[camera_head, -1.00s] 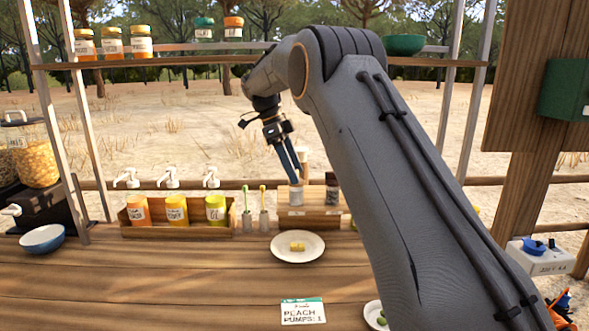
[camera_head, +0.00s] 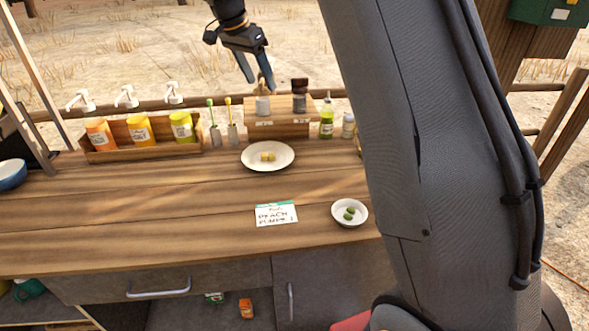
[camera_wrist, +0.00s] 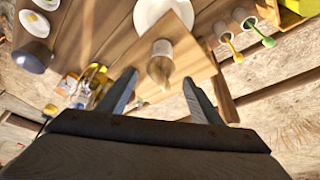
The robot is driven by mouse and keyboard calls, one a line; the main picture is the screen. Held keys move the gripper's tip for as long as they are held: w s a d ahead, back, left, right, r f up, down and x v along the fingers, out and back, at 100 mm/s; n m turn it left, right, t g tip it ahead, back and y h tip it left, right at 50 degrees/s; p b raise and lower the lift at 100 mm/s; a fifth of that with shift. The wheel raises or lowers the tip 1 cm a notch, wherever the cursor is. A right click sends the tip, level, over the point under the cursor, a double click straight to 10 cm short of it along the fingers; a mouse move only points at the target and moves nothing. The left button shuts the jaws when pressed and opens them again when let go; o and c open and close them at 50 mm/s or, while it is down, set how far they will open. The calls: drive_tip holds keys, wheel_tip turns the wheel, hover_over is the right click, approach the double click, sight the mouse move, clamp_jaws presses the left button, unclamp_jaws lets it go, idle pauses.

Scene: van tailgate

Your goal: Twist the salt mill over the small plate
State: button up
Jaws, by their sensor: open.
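A mill with a pale body and light wooden top (camera_head: 263,105) stands upright on a wooden stand (camera_head: 283,131). A dark-topped mill (camera_head: 299,96) stands to its right; their labels are unreadable. My gripper (camera_head: 260,84) is open, pointing down just above and behind the pale mill. In the wrist view, the pale mill (camera_wrist: 161,61) shows between and beyond the open fingers (camera_wrist: 160,80), with no clear contact. A white plate (camera_head: 267,145) with yellow pieces lies in front of the stand.
A wooden rack of several pump bottles (camera_head: 145,149) and two brush holders stand left of the stand. A green-yellow bottle (camera_head: 327,117) and a small jar (camera_head: 348,126) stand right of it. A card (camera_head: 276,214) lies in front; the left counter is mostly clear.

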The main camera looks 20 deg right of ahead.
drive_tip(key=n+t+p, duration=0.1)
drive_tip(key=n, duration=0.1)
drive_tip(key=n+y+p, duration=0.1)
drive_tip(key=n+p, duration=0.1)
drive_tip(key=n, duration=0.1)
drive_tip(key=shift+s+d+r+t, duration=0.15)
drive_tip(key=shift+s+d+t, duration=0.05)
drive_tip(key=shift+t, duration=0.2)
drive_tip(key=n+y+p, duration=0.1)
drive_tip(key=n, duration=0.1)
drive_tip(key=n+p, duration=0.2)
drive_tip(key=n, duration=0.1)
drive_tip(key=shift+d+t+y, duration=0.15)
drive_tip(key=shift+t+y, duration=0.15)
drive_tip(key=shift+y, duration=0.1)
drive_tip(key=s+d+b+v, duration=0.1)
drive_tip(key=b+v, duration=0.2)
drive_tip(key=v, duration=0.4)
drive_tip(key=s+f+n+g+b, duration=0.2)
drive_tip(key=s+f+b, duration=0.1)
drive_tip(key=s+f, duration=1.7)
drive_tip(key=s, duration=0.3)
drive_tip(key=shift+a+f+g+y+b, duration=0.25)
drive_tip(key=shift+g+y+b, duration=0.15)
